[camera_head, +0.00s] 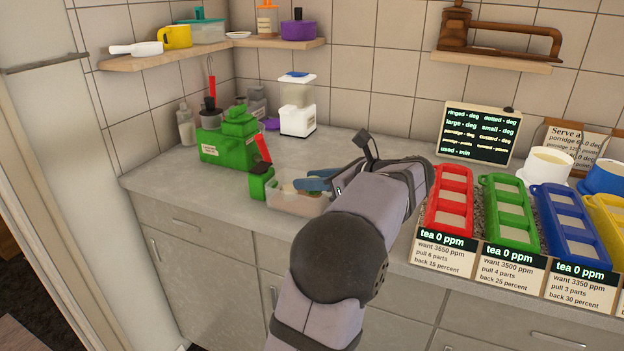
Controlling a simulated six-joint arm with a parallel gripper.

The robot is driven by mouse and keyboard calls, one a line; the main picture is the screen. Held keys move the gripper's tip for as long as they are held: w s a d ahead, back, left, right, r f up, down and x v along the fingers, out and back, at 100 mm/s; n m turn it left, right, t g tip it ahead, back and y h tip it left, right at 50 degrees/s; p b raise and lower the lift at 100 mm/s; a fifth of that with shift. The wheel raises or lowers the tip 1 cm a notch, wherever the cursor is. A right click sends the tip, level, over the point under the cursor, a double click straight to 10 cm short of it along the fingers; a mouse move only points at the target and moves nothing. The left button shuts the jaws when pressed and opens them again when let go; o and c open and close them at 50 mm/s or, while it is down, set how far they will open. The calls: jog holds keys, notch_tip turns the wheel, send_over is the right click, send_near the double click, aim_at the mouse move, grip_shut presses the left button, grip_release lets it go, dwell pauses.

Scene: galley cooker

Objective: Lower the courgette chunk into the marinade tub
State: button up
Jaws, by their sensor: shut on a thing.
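A clear, low tub (290,207) stands on the worktop, left of my forearm; I take it to be the marinade tub. My gripper (308,185), with blue fingers, reaches left from my wrist over the tub's back right part. It is shut on a small pale, greenish piece at the fingertips, probably the courgette chunk (288,187). The piece is at about the height of the tub's rim in the picture. I cannot tell whether it touches the tub or anything inside. My arm hides the tub's right front side.
A green holder (262,184) with a red-handled tool stands against the tub's left. A larger green unit (228,148) and a white dispenser (297,115) stand behind. Red (450,203) and green (509,215) trays stand to the right. Some worktop between is clear.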

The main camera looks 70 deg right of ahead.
jog(key=shift+f, duration=0.55)
dwell(0.4)
jog(key=o, duration=1.1)
jog(key=shift+s, duration=0.15)
jog(key=shift+v, duration=3.6)
jog(key=shift+r, duration=0.15)
